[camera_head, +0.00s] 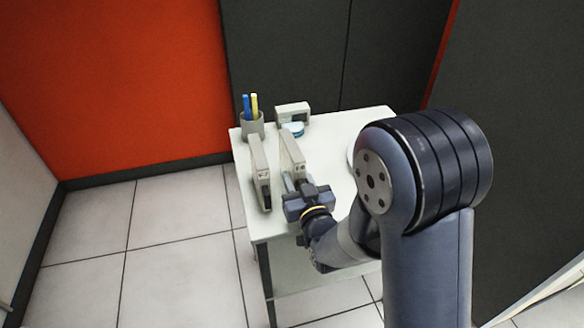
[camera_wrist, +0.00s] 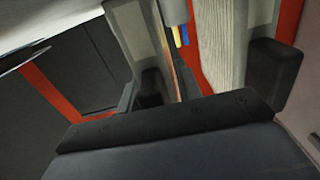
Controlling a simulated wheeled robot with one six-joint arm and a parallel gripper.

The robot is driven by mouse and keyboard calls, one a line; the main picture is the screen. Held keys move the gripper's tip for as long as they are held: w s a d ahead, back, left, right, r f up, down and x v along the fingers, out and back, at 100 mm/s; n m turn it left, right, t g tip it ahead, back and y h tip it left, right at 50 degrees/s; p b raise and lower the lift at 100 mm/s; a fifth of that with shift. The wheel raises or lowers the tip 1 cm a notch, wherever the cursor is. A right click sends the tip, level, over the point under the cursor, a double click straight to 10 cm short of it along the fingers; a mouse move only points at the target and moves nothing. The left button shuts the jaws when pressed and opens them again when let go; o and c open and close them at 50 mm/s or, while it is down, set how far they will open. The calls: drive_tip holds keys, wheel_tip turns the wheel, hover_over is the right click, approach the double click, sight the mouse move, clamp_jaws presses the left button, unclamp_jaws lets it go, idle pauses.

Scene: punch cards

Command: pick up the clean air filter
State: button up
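Two slim beige filter-like panels stand on the white table in the head view. The left panel (camera_head: 259,165) has a dark lower end, and the right panel (camera_head: 292,152) stands beside it. I cannot tell for sure which one is the clean air filter. My gripper (camera_head: 294,181) is at the near end of the right panel. In the wrist view, my gripper (camera_wrist: 212,88) has its two dark fingers wide apart. A pale, ribbed panel (camera_wrist: 228,45) lies alongside the right finger, and another beige panel (camera_wrist: 135,35) shows behind the left finger. No grip is visible.
On the white table (camera_head: 330,128), a grey cup (camera_head: 252,125) with blue and yellow pens stands at the back left. A beige block (camera_head: 293,111) and a small blue round item (camera_head: 293,129) are near it. My arm hides much of the table's right side. Dark cabinets stand behind.

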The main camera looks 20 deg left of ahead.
clamp_jaws()
